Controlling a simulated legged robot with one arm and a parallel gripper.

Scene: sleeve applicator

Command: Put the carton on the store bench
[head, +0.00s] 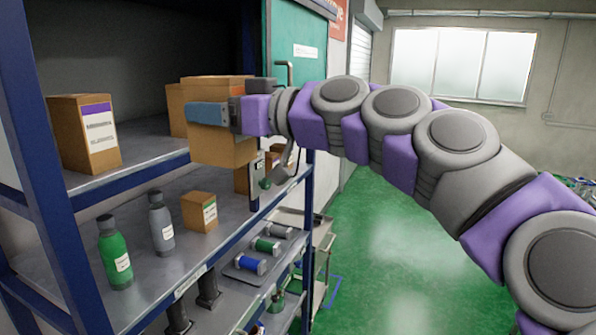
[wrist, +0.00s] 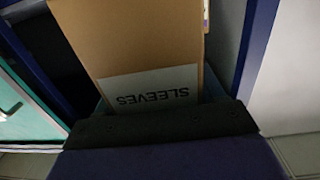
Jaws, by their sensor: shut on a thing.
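My gripper (head: 212,115) is shut on a brown carton (head: 222,152) at the upper right of the shelf rack in the head view. One blue finger lies across the carton's near side. In the wrist view the carton (wrist: 135,40) fills the space in front of my gripper and bears a white label reading "SLEEVES". The carton's far side is hidden. No store bench can be made out in either view.
The blue-framed rack (head: 55,150) holds another carton with a purple-striped label (head: 84,134), a green bottle (head: 114,252), a grey bottle (head: 161,222) and a small box (head: 199,211). A trolley (head: 318,240) stands behind it.

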